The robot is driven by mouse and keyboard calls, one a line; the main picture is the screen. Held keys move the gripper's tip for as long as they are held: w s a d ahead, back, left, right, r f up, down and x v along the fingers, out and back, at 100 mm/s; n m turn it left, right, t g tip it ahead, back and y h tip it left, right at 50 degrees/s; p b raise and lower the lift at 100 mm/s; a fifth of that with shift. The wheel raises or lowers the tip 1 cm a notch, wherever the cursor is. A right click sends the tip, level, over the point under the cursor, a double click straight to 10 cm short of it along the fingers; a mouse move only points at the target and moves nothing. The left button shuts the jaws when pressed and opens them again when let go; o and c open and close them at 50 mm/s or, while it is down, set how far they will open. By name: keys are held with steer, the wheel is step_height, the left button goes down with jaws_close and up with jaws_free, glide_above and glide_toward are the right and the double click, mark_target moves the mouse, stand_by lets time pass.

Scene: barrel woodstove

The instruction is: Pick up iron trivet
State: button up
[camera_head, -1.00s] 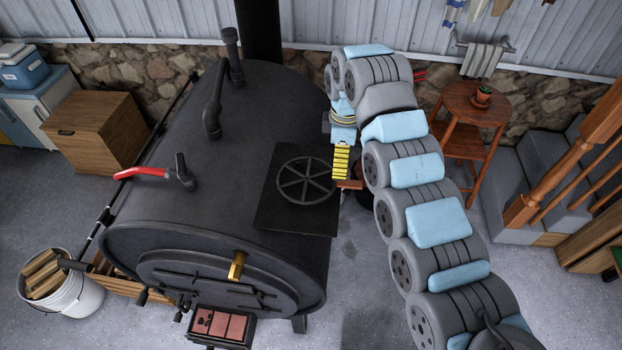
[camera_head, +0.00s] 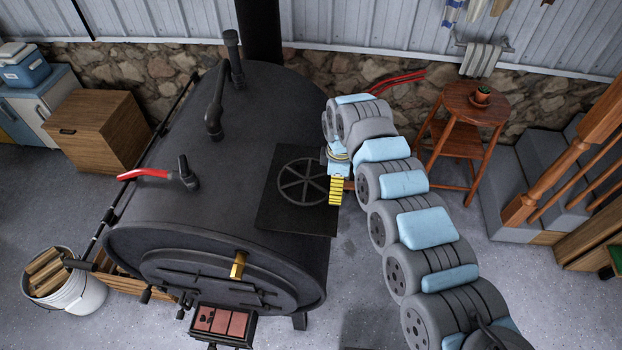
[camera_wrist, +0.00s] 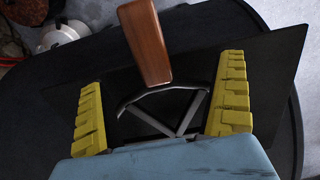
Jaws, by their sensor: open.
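The iron trivet (camera_head: 303,182) is a dark spoked ring lying on a flat black plate (camera_head: 275,219) on top of the barrel stove. Part of its rim and spokes shows between my fingers in the wrist view (camera_wrist: 192,110). A wooden handle (camera_wrist: 146,42) meets or overlaps its rim there; I cannot tell whether they are joined. My gripper (camera_head: 335,190), with yellow fingers, is at the trivet's right edge in the head view. It also shows in the wrist view (camera_wrist: 164,76), open, one finger either side of the trivet's rim. Contact is not clear.
The stove (camera_head: 180,190) has upright pipes (camera_head: 216,105) and a red-handled valve (camera_head: 150,173) left of the plate. A wooden stool (camera_head: 465,115) with a potted plant stands at the right. A bucket of firewood (camera_head: 85,290) is at the lower left.

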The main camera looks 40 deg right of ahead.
jaws_close()
stand_by(0.3)
